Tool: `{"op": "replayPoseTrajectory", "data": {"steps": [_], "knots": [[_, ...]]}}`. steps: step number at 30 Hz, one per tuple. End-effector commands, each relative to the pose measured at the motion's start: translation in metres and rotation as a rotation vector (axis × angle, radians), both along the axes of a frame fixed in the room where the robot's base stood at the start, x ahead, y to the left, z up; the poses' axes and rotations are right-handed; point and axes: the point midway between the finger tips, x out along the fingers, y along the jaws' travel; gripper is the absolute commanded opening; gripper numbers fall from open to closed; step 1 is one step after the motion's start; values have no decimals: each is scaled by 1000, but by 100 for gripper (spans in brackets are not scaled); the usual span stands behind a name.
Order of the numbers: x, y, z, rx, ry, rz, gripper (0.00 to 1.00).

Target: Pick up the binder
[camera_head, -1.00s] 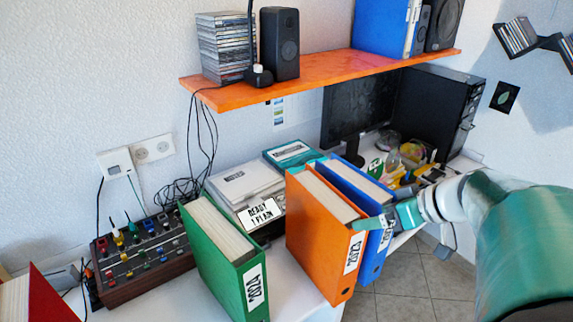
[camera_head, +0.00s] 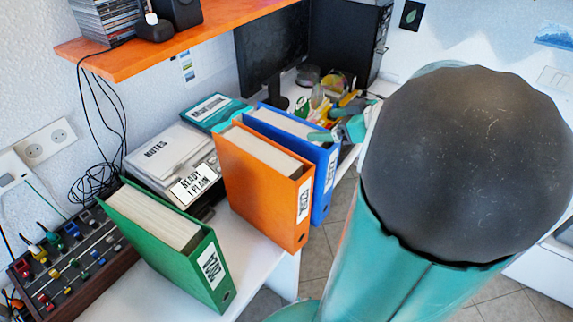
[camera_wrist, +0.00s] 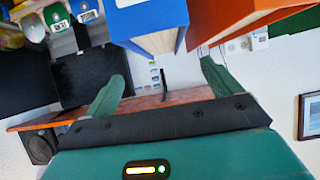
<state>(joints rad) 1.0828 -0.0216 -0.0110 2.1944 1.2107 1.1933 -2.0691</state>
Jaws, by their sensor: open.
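Three binders stand upright on the white desk: a green one (camera_head: 204,262), an orange one (camera_head: 262,190) and a blue one (camera_head: 325,180). The orange and blue binders are close side by side. My gripper (camera_head: 338,132) is open at the near top corner of the blue binder, with one finger overlapping its top edge in the head view. In the wrist view, my gripper (camera_wrist: 163,72) has its fingers spread, with the blue binder (camera_wrist: 150,22) ahead between them and the orange binder (camera_wrist: 235,15) beside the right finger. I cannot tell whether either finger touches a binder.
A grey notes box (camera_head: 165,155) and a teal box (camera_head: 215,112) sit behind the binders. A mixer (camera_head: 75,262) is at left. An orange shelf (camera_head: 180,42) hangs above. A monitor (camera_head: 270,58) and small clutter stand beyond the blue binder. My arm covers the right side.

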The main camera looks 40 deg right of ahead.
Motion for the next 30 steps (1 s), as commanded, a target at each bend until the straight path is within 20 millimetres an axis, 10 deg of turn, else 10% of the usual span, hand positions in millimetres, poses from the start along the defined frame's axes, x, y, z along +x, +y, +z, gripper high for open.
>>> {"op": "replayPoseTrajectory", "data": {"steps": [21, 30], "knots": [[84, 28, -45, 2, 2, 2, 90], [90, 30, -47, 0, 1, 0, 90]]}}
